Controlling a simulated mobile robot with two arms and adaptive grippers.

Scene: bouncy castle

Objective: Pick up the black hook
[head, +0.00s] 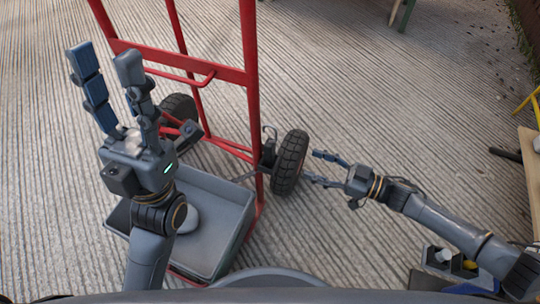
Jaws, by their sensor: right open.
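A small black curved piece (269,132), which looks like the black hook, shows beside the red frame, just left of the right-hand wheel. It is small and its lower part merges with dark parts near the axle, so I cannot tell what it rests on. My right gripper (316,168) is open and empty, its two fingers pointing left at the wheel, to the right of the hook with the wheel between them in the picture. My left gripper (104,58) is open with its fingers pointing up, at the left, away from the hook.
A red hand truck (180,62) stands in the middle with black wheels (290,163). A grey tray (222,190) holding a rounded pale object (187,216) sits at its base. A wooden edge (530,165) is at the right. Ribbed floor (380,90) is open behind.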

